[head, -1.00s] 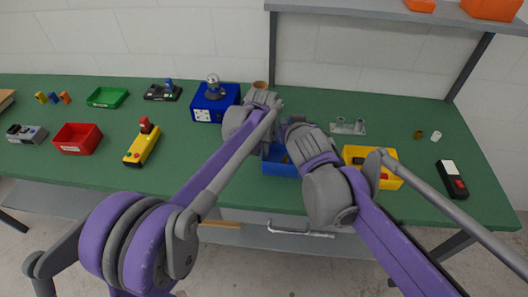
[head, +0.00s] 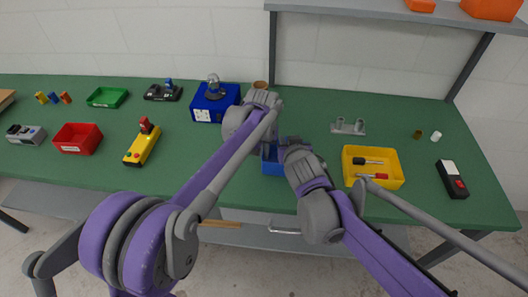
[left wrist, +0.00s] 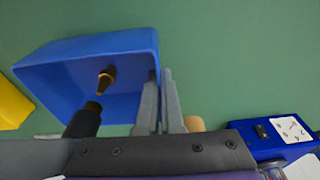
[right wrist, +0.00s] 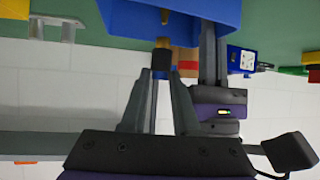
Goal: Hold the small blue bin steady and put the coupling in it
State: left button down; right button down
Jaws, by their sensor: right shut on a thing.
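The small blue bin (head: 270,166) is near the table's front edge in the head view, partly hidden behind my arms. It shows large in the left wrist view (left wrist: 60,62). My left gripper (left wrist: 160,76) is closed on its side wall, one finger on each side of it. My right gripper (right wrist: 160,74) is shut on the coupling (right wrist: 161,62), a black and brass piece, at the bin. The black part (left wrist: 85,120) shows at the bin's edge in the left wrist view. A brass piece (left wrist: 106,80) appears within the bin's outline; I cannot tell whether it is separate.
A yellow bin (head: 398,180) with dark and red-handled tools stands to the right. A grey fitting (head: 348,128) is behind it. A larger blue box (head: 202,115) stands at the back left. Red and green trays and a yellow control box stand further left.

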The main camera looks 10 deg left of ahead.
jog(key=shift+f, duration=0.95)
jog(key=c, duration=0.6)
grip_release()
jog(key=shift+r, duration=0.1)
jog(key=shift+s+r, duration=0.1)
jog(key=shift+s, duration=0.05)
jog(key=v, duration=1.1)
jog(key=shift+s+d+r, duration=0.15)
jog(key=shift+s, duration=0.15)
pick_arm(q)
jog(key=c, duration=1)
grip_release()
